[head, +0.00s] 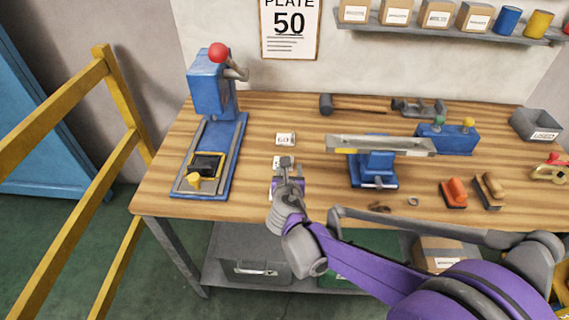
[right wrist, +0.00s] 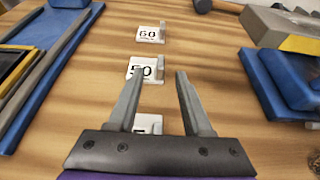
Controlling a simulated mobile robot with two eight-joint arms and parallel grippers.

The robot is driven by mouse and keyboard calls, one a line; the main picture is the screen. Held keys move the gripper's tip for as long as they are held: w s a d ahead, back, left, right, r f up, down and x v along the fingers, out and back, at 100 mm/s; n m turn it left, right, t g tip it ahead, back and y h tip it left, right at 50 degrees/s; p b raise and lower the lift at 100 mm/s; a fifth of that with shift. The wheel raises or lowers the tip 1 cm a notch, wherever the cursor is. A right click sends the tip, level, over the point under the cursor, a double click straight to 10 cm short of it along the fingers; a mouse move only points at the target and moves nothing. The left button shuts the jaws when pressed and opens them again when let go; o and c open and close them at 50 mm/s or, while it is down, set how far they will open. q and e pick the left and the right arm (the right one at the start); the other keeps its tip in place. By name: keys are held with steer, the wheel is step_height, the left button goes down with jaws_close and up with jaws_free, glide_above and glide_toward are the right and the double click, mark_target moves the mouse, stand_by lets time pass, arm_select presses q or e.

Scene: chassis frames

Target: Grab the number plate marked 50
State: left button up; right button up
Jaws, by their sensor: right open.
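The number plate marked 50 (right wrist: 145,71) is a small white plate with black digits and a grey upright tab, lying on the wooden workbench (right wrist: 235,130). In the head view the plate (head: 277,162) is partly covered by my right gripper (head: 287,165). A similar plate that reads like 60 (right wrist: 149,34) lies behind it; it also shows in the head view (head: 285,139). A third plate (right wrist: 148,124) lies nearer, mostly hidden by the gripper. My right gripper (right wrist: 160,76) is open and empty, its fingertips just short of the 50 plate. My left gripper is out of view.
A blue press (head: 212,95) stands left of the plates, and a blue stand with a long grey bar (head: 372,165) stands right. A hammer (head: 345,104) lies behind. A wall sign (head: 290,25) reads PLATE 50. A yellow railing (head: 125,145) is at the left.

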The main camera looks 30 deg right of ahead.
steer(key=x, duration=0.5)
steer(key=shift+w+d+r, duration=0.15)
steer(key=shift+d, duration=0.05)
jaws_close()
